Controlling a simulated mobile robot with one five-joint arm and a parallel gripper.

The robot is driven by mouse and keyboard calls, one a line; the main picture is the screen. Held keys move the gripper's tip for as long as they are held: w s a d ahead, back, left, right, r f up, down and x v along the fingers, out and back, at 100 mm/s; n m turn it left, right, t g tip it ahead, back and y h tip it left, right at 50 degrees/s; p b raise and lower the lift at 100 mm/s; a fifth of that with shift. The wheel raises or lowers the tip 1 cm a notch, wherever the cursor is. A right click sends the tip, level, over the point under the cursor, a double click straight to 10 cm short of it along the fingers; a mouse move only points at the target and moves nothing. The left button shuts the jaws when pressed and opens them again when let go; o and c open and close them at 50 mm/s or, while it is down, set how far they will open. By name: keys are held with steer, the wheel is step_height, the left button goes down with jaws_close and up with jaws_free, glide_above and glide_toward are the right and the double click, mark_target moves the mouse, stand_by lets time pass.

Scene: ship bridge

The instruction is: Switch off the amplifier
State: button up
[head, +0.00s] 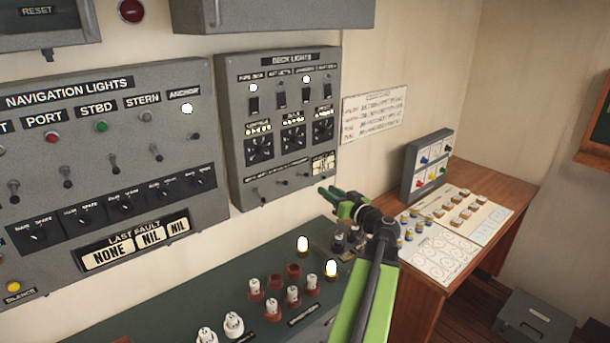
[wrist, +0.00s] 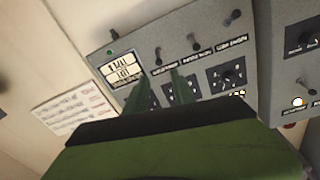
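I cannot make out a label reading amplifier in either view. The grey DECK LIGHTS panel (head: 236,130) is on the wall, with rocker switches, dark rotary knobs and a bottom row of small toggles (head: 283,183). My green gripper (head: 328,193) is in front of the panel's lower right corner. In the wrist view the panel (wrist: 205,60) appears upside down, and my two fingers (wrist: 160,80) stand apart with nothing between them. The toggles (wrist: 195,43) show beyond the fingertips. Contact with a toggle cannot be seen.
The NAVIGATION LIGHTS panel (head: 70,150) is at the left. Below, a dark green console (head: 160,310) carries white-and-red plugs and two lit lamps. A wooden desk (head: 515,190) at the right holds a grey switch box (head: 410,175) and cards. A grey box (head: 535,325) is on the floor.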

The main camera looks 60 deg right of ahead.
mark_target(305, 175)
steer(key=x, duration=1.4)
steer(key=shift+d, duration=0.1)
steer(key=shift+c, duration=0.4)
jaws_close()
